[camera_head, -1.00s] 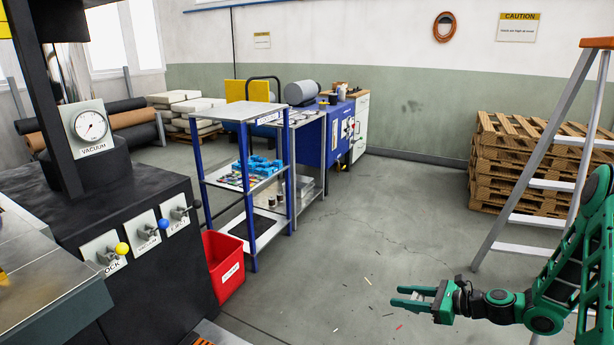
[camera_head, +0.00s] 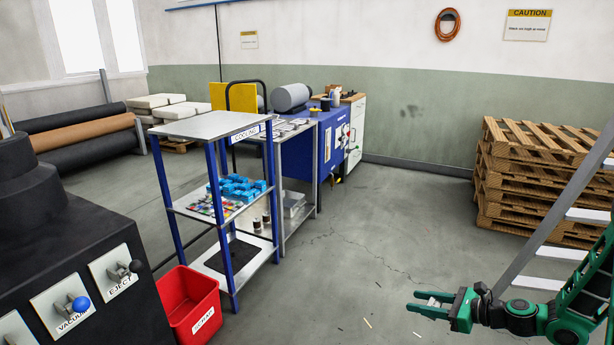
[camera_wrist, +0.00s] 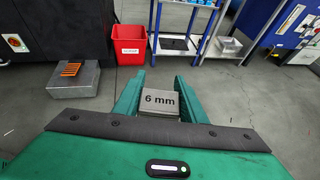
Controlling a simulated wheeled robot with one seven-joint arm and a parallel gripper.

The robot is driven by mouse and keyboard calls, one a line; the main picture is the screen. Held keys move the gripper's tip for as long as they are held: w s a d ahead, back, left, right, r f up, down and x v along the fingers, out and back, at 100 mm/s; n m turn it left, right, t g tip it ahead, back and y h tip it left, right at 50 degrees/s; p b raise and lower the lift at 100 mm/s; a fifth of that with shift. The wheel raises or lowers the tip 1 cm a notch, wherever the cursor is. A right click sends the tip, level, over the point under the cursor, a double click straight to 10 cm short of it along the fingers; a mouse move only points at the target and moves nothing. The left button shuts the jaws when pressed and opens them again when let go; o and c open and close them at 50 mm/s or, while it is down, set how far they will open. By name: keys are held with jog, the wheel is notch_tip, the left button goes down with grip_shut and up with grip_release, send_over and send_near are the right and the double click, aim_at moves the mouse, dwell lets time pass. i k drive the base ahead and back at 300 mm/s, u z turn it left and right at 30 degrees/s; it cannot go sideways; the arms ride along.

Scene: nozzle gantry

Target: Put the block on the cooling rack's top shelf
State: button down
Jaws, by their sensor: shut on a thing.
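My gripper (camera_head: 437,304) is at the lower right of the head view, over open floor. In the wrist view my gripper (camera_wrist: 158,100) is shut on a grey block (camera_wrist: 160,103) marked "6 mm". The cooling rack (camera_head: 217,175) stands left of the middle in the head view, with blue posts and a "COOLING" label. Its top shelf (camera_head: 205,125) is bare. Its middle shelf holds blue pieces (camera_head: 236,188) and small coloured items. The gripper is well apart from the rack, to its right and nearer to me.
A red bin (camera_head: 190,305) stands on the floor before the rack. A black machine with levers (camera_head: 80,270) is at the left. A ladder (camera_head: 560,215) and stacked pallets (camera_head: 540,165) are at the right. The middle floor (camera_head: 350,235) is clear.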

aim_at(217, 122)
jog(key=u, duration=0.2)
jog(key=i, duration=1.05)
jog(key=u, duration=0.55)
jog(key=i, duration=0.8)
jog(key=u, duration=0.4)
